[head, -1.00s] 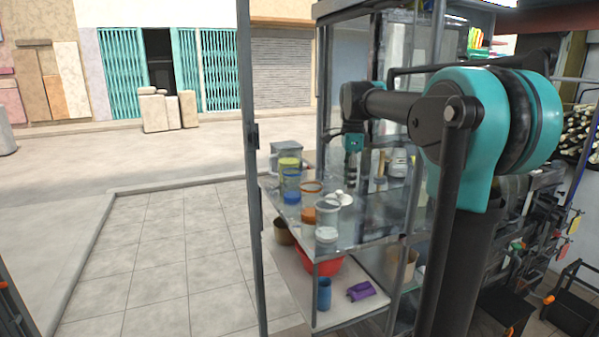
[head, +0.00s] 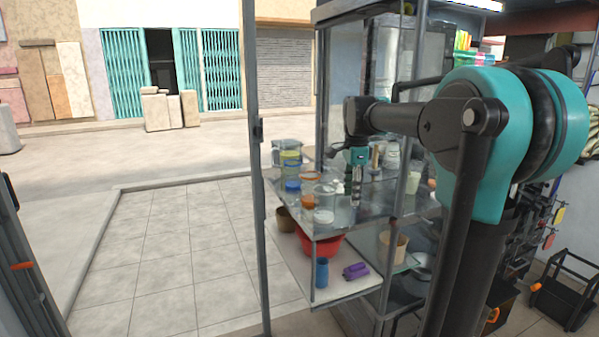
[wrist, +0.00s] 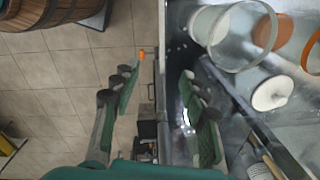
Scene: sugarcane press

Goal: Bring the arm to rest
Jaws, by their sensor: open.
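My arm reaches out over the glass shelf (head: 375,205) of the metal-framed stand. My gripper (head: 357,195) hangs pointing down from its end, in front of the shelf's jars and cups. In the wrist view my gripper (wrist: 160,100) has its two green-padded fingers spread wide. Nothing is held between them. They span the shelf's metal edge, with tiled floor seen on the left and the glass shelf on the right. Whether the fingertips touch anything cannot be told.
A blue-and-clear jar (head: 291,180), orange-rimmed containers and a pitcher crowd the shelf. Below are a red bowl (head: 318,242), a blue cup (head: 322,272) and a purple item (head: 355,271). An upright post (head: 258,190) stands left. Open tiled floor (head: 165,260) lies beyond it.

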